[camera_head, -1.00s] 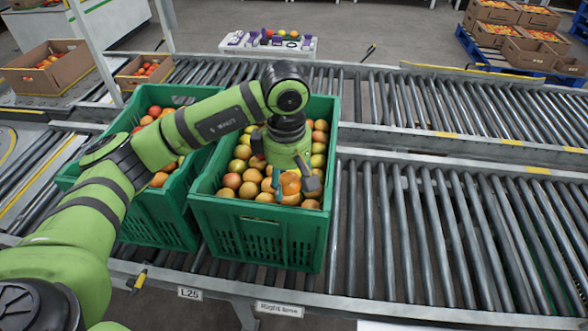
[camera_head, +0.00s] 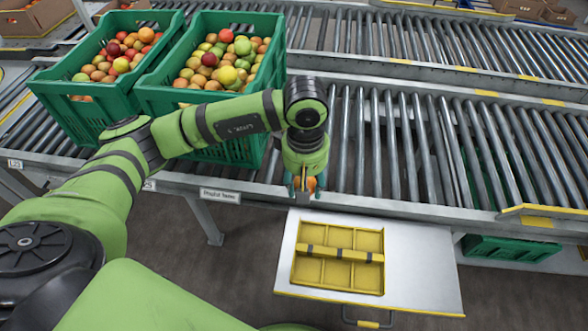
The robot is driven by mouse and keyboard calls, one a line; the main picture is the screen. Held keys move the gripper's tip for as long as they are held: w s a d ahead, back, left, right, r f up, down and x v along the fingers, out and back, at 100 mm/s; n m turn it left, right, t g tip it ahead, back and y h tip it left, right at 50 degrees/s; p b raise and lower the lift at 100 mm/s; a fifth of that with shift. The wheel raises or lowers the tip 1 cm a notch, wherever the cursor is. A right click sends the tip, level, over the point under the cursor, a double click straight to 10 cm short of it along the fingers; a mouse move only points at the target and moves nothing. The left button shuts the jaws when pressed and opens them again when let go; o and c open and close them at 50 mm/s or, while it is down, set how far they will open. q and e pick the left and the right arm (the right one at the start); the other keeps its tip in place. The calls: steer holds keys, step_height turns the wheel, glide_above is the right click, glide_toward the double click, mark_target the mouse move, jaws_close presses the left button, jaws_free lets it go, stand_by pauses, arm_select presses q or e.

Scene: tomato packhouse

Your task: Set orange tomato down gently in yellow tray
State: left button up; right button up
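My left gripper (camera_head: 307,186) points down near the front edge of the roller conveyor. An orange tomato (camera_head: 311,183) shows between its fingers, and the gripper appears shut on it. The fingers partly hide the tomato. The yellow tray (camera_head: 297,270) lies on a white drawer surface in front of the conveyor, below and slightly right of the gripper. The tray has several compartments, which look empty, and a bar with dark bands across its middle. The gripper and tomato are apart from the tray. My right gripper is not in view.
Two green crates (camera_head: 210,97) of mixed tomatoes stand on the conveyor at the left. The white drawer surface (camera_head: 425,265) is clear right of the tray. The conveyor's metal front edge (camera_head: 400,205) runs behind the tray. A yellow stop (camera_head: 540,210) sits at the right.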

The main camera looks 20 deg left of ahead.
arm_select(q)
step_height(320, 180, down, 16)
steer(key=d+n+b, duration=0.2)
steer(key=n+b, duration=0.3)
steer(key=n, duration=0.6)
steer(key=b, duration=0.3)
glide_above(311, 236)
step_height(311, 236, down, 4)
steer(key=shift+d+r, duration=0.1)
steer(key=shift+d, duration=0.05)
steer(key=shift+w+f+b, duration=0.1)
steer(key=shift+f+b, duration=0.45)
steer(key=shift+f, duration=0.45)
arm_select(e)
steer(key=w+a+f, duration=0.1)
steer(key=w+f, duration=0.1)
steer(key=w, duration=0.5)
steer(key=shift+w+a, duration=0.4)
arm_select(q)
steer(key=shift+f+b, duration=0.15)
steer(key=shift+b, duration=0.15)
steer(key=o, duration=0.9)
steer(key=c, duration=0.3)
steer(key=shift+c, duration=0.2)
